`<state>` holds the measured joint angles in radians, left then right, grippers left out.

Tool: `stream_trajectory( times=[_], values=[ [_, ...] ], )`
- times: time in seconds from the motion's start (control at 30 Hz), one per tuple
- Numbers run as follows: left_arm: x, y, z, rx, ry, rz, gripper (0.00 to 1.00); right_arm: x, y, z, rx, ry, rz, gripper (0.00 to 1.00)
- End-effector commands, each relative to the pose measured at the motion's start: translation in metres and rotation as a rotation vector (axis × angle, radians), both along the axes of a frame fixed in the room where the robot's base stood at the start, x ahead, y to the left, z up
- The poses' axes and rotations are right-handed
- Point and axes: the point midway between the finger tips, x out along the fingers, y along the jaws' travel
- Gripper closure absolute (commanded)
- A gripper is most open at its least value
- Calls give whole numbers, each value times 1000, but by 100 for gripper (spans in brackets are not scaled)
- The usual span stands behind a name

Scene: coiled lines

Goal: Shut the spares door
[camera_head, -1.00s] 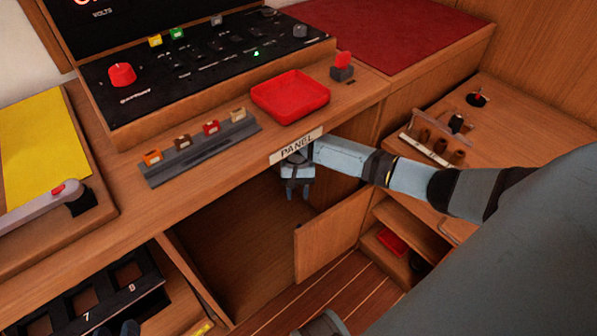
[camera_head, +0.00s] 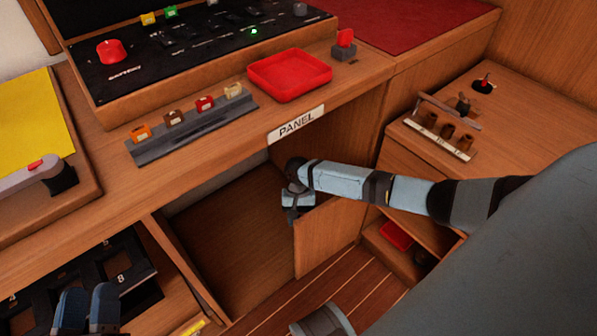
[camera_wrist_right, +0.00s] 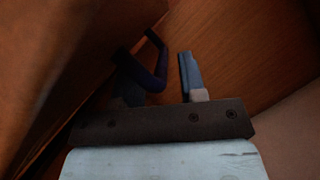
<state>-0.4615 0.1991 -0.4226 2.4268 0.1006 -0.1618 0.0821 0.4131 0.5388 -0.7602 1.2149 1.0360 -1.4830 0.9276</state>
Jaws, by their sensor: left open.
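A wooden door (camera_head: 328,240) stands open at the cupboard under the desk, below the "PANEL" label (camera_head: 296,124). I read no spares label on it. The dark cupboard interior (camera_head: 232,235) shows to its left. My right gripper (camera_head: 298,212) is at the door's top left corner in the head view; whether it touches is unclear. My left gripper (camera_head: 88,308) is open at the bottom left, over a black slotted tray.
The desk edge overhangs the cupboard. A red tray (camera_head: 290,74) and a rack of coloured blocks (camera_head: 190,125) stand on it. The black slotted tray (camera_head: 135,292) is at lower left. A side cabinet with an open shelf (camera_head: 392,255) is at right.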

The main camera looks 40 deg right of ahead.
Motion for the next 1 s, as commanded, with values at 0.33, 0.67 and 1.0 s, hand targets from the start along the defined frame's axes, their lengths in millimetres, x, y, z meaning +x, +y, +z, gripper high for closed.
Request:
stream_trajectory(
  times=[0.33, 0.67, 1.0],
  values=[
    [0, 0, 1, -2, -3, -2, 57, -1, 0, -1, 0, 0, 0, 78],
    [0, 0, 2, -1, -2, -2, 57, -2, 2, 0, 2, 1, 4, 100],
    [3, 16, -37, 132, 202, 55, 57, -33, 7, 6, 4, 5, 114, 100]
  ],
)
